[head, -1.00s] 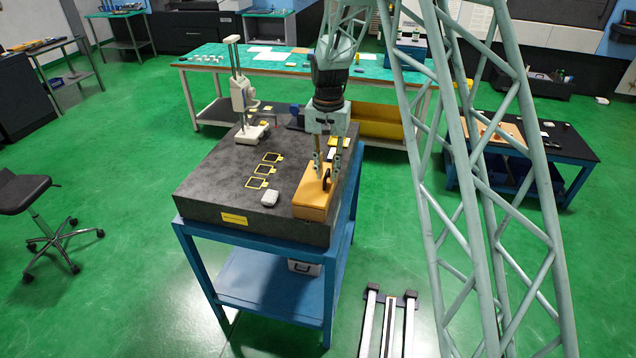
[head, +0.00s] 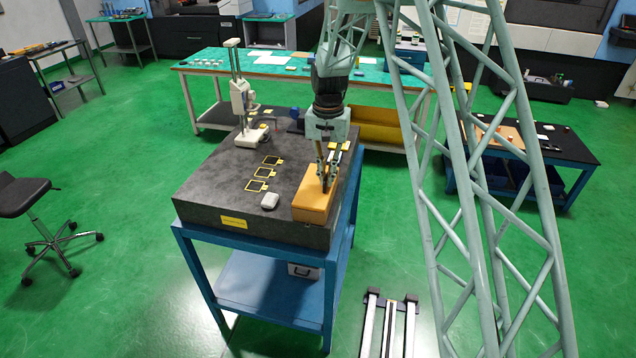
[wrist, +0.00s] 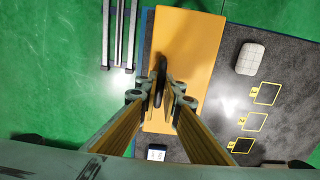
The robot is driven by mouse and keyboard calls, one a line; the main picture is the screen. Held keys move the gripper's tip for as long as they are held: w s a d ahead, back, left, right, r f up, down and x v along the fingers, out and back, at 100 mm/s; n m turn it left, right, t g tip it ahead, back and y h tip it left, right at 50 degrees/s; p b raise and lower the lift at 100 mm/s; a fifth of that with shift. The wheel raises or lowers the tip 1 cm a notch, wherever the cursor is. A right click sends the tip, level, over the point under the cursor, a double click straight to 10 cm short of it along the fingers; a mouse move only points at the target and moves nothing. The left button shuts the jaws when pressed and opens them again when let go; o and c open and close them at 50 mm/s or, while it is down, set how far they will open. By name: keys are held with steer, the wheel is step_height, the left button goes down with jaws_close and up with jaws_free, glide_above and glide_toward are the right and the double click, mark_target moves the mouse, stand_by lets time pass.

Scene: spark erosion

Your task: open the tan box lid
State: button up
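The tan box (head: 310,207) sits near the front right corner of the dark stone slab, with its lid down flat. It fills the middle of the wrist view (wrist: 190,40). A dark upright handle (wrist: 161,80) stands on the lid. My gripper (head: 326,184) points down at the lid, its fingers drawn together around the handle. In the wrist view the fingertips (wrist: 161,92) lie on both sides of the handle and appear to pinch it. The handle's lower part is partly hidden by the fingers.
The stone slab (head: 215,185) rests on a blue stand. A pale rounded block (head: 270,201) lies left of the box, near several yellow-framed marks. A white measuring stand (head: 245,105) is farther back. Rails (head: 390,325) lie on the floor to the right.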

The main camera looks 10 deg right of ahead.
mark_target(319, 184)
steer(key=shift+r, duration=0.15)
steer(key=shift+w+a+r+p, duration=0.25)
steer(key=shift+a+r+p, duration=0.1)
steer(key=shift+a+r, duration=0.25)
steer(key=shift+r, duration=0.15)
stand_by(0.3)
steer(key=shift+w+a+r+p, duration=0.3)
steer(key=shift+a+r, duration=0.15)
steer(key=shift+r, duration=0.05)
steer(key=shift+a+r, duration=0.1)
stand_by(0.4)
steer(key=shift+w+a+r+p, duration=0.4)
steer(key=shift+a+r, duration=0.1)
steer(key=shift+a, duration=0.3)
stand_by(0.3)
